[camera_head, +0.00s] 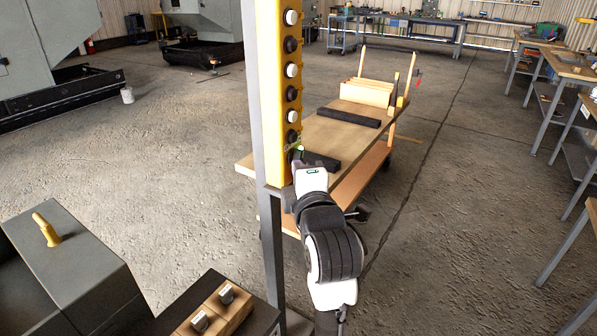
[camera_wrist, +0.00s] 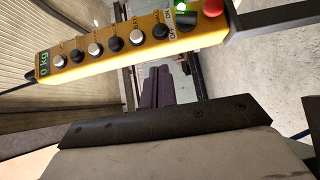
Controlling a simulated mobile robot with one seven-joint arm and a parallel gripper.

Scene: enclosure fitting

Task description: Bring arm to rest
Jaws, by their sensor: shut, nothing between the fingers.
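My arm reaches up from the bottom of the head view. My gripper (camera_head: 298,156) is at its far end, by the lower end of a yellow button box (camera_head: 265,95). It is shut and holds nothing. In the head view I cannot tell whether it touches the box. The box is fixed to a grey post (camera_head: 272,240) and carries a column of black and white buttons. In the wrist view the yellow box (camera_wrist: 105,62) lies across the top, with a lit green button (camera_wrist: 181,8), a red button (camera_wrist: 213,7) and a small display at its left end.
A wooden cart (camera_head: 318,142) with black bars and upright boards stands behind the gripper. A grey cabinet (camera_head: 70,265) with a yellow handle and a dark stand with wooden blocks (camera_head: 215,308) are at lower left. Workbenches line the right. Open concrete floor lies between.

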